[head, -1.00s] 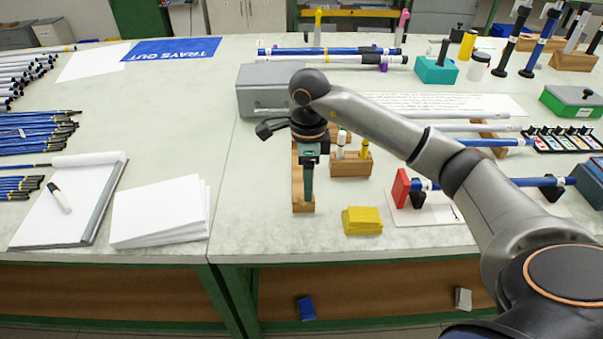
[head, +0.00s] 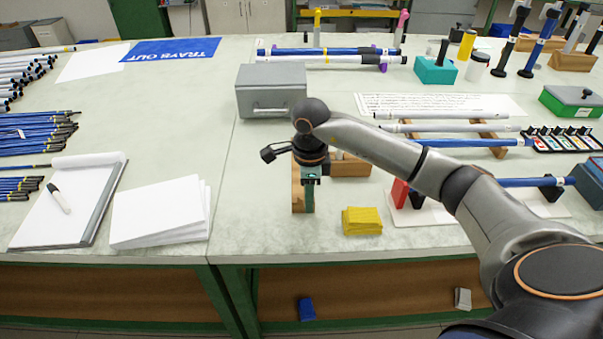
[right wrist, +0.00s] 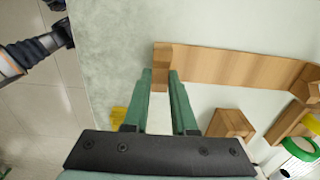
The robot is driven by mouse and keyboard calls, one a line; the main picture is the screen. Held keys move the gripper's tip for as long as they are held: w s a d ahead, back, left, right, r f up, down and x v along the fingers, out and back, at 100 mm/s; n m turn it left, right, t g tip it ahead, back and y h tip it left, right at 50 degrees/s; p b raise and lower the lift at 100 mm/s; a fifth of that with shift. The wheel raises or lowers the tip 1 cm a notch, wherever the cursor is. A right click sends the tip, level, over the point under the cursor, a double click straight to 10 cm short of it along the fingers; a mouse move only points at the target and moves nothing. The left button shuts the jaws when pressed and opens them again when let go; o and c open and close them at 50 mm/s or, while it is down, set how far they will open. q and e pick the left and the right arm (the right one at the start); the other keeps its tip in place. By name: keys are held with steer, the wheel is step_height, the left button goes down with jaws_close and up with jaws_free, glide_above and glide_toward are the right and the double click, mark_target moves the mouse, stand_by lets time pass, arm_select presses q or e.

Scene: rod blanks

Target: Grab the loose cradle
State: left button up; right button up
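The loose cradle (head: 303,198) is a wooden piece lying on the bench, partly hidden by my right gripper in the head view. In the right wrist view the cradle (right wrist: 235,65) is a long flat board with a raised block at its near end and another at the right edge. My right gripper (head: 310,181) points down over it. In the wrist view the green fingers of my right gripper (right wrist: 161,75) stand apart, one on each side of the end block. Whether they touch the wood is unclear. I cannot make out my left gripper.
A yellow pad stack (head: 362,221) lies close to the right. A wooden block (head: 350,166) is partly hidden behind my gripper. A grey box (head: 271,90) stands behind. A red-ended stand (head: 399,193) is further right. White paper (head: 160,210) lies left, with clear bench between.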

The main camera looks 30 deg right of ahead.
jaws_close()
steer(key=shift+r, duration=0.1)
